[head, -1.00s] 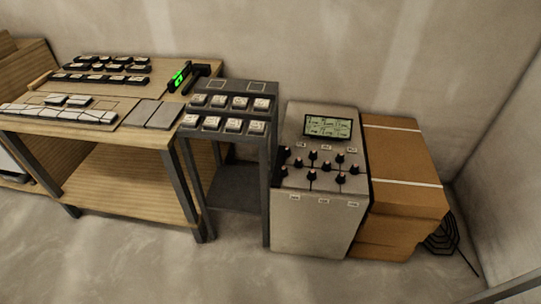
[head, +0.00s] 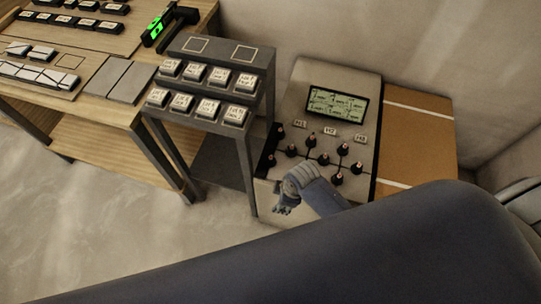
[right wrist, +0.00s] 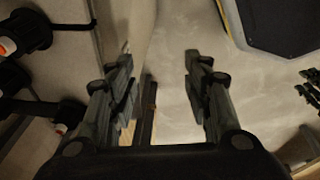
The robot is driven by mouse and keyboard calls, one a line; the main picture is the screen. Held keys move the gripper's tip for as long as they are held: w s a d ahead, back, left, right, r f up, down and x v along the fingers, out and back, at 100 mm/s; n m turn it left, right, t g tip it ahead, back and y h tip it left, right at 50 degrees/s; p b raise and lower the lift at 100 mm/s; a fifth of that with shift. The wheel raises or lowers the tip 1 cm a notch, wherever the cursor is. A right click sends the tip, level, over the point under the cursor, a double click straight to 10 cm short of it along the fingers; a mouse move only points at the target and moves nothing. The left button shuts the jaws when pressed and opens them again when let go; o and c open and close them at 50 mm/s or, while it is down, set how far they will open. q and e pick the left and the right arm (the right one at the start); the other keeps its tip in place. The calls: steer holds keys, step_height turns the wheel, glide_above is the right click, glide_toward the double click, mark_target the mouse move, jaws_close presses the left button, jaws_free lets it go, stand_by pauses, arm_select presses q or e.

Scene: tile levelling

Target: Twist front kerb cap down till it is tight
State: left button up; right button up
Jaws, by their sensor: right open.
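Several black caps with red and white tops stand on the sloped face of a grey cabinet (head: 312,78), joined by dark lines. One cap (head: 323,159) stands mid-face and another (head: 336,180) lower down. I cannot tell which is the front kerb cap; my arm may hide some. My right gripper (head: 281,209) is over the cabinet's front lower edge, apart from the caps I can see. In the right wrist view its fingers (right wrist: 160,70) are spread with nothing between them. Caps with orange and white tops (right wrist: 8,46) show at that view's left edge. My left gripper is not seen.
A display (head: 337,104) sits above the caps. A dark stepped rack (head: 222,55) with labelled blocks stands left of the cabinet, and a wooden bench (head: 115,48) beyond it. A brown box (head: 418,135) stands close on the right. Floor at lower left is clear.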

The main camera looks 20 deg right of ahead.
mark_target(271, 157)
steer(key=w+r+n, duration=0.4)
steer(key=w+n, duration=0.1)
steer(key=n, duration=0.1)
steer(key=w+r+n+g+h, duration=0.1)
steer(key=w+r+n, duration=0.3)
steer(key=n, duration=0.3)
steer(key=w+r+n, duration=0.4)
steer(key=w+n, duration=0.1)
steer(key=n, duration=0.1)
steer(key=shift+w+d+g+h+p, duration=0.3)
steer(key=shift+w+d+g, duration=0.05)
steer(key=shift+w+g, duration=0.05)
steer(key=shift+n, duration=0.3)
step_height(271, 157, down, 11)
steer(key=shift+r+b, duration=0.2)
steer(key=shift+b, duration=0.35)
steer(key=c, duration=1.1)
